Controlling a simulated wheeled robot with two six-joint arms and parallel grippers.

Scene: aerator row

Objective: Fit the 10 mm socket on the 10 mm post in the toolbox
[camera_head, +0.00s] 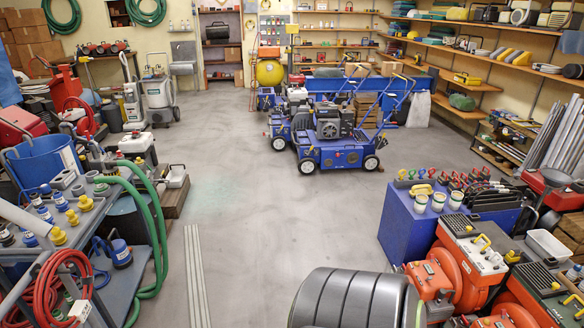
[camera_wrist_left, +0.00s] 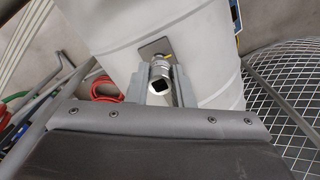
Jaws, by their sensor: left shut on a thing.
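In the left wrist view my left gripper (camera_wrist_left: 160,66) is shut on a small shiny metal socket (camera_wrist_left: 160,74). The socket sits between the two grey fingers, with its square drive hole facing the camera. Its far end and any size marking cannot be made out. I cannot pick out the toolbox or the 10 mm post in either view. Neither gripper shows in the head view, and my right gripper is not in view.
Behind the socket is a white rounded container (camera_wrist_left: 215,45) with a small grey plate (camera_wrist_left: 155,48). Wire mesh (camera_wrist_left: 290,95) is at right. In the head view, a blue wheeled machine (camera_head: 335,150) stands mid-room. Hoses (camera_head: 150,235) hang at left. The central floor (camera_head: 270,220) is clear.

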